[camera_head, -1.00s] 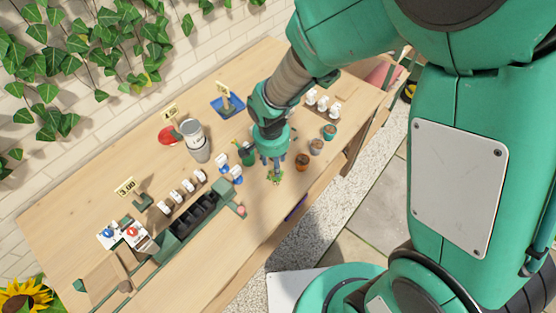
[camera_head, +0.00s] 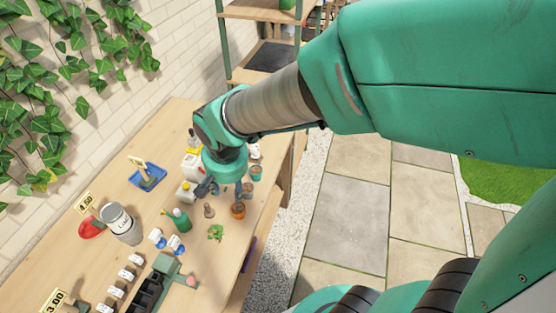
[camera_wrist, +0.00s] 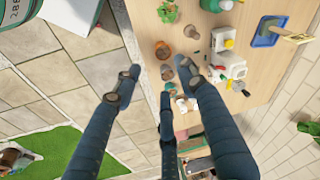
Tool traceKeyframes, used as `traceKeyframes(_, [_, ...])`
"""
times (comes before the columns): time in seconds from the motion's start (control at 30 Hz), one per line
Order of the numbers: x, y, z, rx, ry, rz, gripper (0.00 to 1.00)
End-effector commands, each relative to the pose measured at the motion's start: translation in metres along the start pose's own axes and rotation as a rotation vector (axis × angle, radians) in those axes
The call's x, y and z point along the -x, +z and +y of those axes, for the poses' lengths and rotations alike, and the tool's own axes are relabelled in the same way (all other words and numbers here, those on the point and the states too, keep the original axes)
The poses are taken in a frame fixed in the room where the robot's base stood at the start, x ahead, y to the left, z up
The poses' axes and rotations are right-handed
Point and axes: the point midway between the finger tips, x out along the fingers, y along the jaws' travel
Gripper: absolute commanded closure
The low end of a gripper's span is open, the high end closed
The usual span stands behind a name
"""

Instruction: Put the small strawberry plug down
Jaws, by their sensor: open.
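The small strawberry plug (camera_head: 215,232), a little clump of green leaves, sits on the bare wooden table (camera_head: 143,193). It also shows at the top edge of the wrist view (camera_wrist: 167,12). My gripper (camera_head: 222,190) is open and empty, apart from the plug and above the table near the row of small pots. In the wrist view its dark blue fingers (camera_wrist: 160,84) are spread, with nothing between them. Whether the plug is upright is too small to tell.
Small terracotta pots (camera_head: 238,210) stand along the front edge, close to my gripper. A brown peg-like object (camera_head: 208,210), a green watering can (camera_head: 180,219) and a white jug (camera_head: 192,166) stand nearby. Black trays (camera_head: 148,294) lie lower left.

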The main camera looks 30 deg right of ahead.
Motion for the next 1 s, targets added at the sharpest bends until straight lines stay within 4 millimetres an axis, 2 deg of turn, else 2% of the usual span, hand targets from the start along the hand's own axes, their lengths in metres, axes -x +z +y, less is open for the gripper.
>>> traceKeyframes(0.03, [0.016,0.000,0.009,0.008,-0.008,0.019,0.59])
traceKeyframes(0.2, [0.060,0.006,0.035,0.054,-0.025,0.068,0.59])
traceKeyframes(0.6, [0.146,0.045,0.090,0.170,-0.042,0.190,0.59])
traceKeyframes(0.8, [0.173,0.066,0.109,0.220,-0.040,0.240,0.59])
traceKeyframes(1.0, [0.183,0.077,0.116,0.246,-0.036,0.261,0.59])
